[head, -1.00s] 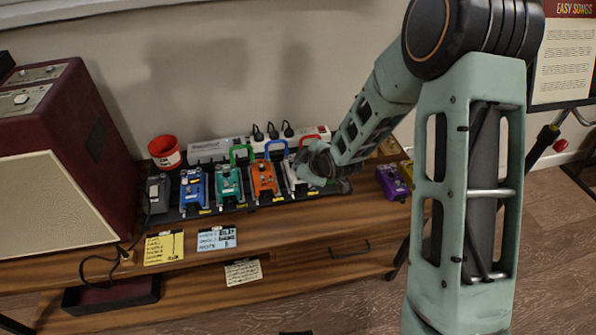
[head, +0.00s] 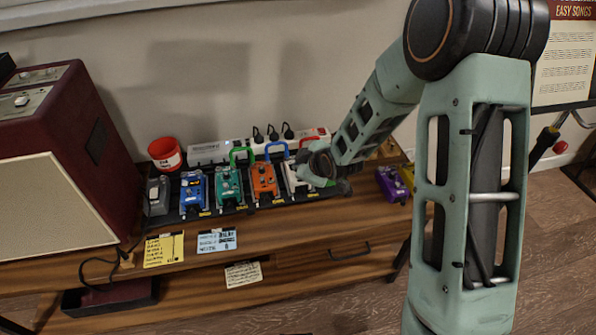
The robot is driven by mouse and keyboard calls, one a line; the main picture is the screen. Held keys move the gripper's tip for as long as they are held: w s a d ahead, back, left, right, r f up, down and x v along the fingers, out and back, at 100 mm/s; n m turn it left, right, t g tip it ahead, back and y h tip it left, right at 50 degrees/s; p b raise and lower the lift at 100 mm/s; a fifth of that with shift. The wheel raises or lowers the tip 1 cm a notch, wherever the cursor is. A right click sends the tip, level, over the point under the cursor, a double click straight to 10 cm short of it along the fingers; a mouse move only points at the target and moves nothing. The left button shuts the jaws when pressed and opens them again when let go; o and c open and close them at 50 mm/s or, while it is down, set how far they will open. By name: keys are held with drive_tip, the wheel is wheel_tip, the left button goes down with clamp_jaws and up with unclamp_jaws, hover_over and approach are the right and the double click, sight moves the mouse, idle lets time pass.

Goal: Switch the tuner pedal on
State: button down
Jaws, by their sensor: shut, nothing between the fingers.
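A row of pedals stands on a black pedalboard on the wooden bench: a grey pedal (head: 158,194), a blue one (head: 194,190), a teal one (head: 229,187), an orange one (head: 264,183) and a white one (head: 292,180). I cannot read which is the tuner. My gripper (head: 338,186) is low over the right end of the board, at the white pedal's right side, and partly covers that pedal. It is shut with nothing in it. Whether it touches the pedal cannot be told.
A purple pedal (head: 392,184) sits right of the board. A power strip (head: 225,149) with plugs and a red cup (head: 165,154) stand behind. A maroon amplifier (head: 62,160) fills the left. Yellow (head: 164,249) and blue (head: 217,240) notes lie in front.

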drive_tip(key=shift+r+p, duration=2)
drive_tip(key=shift+r, duration=1)
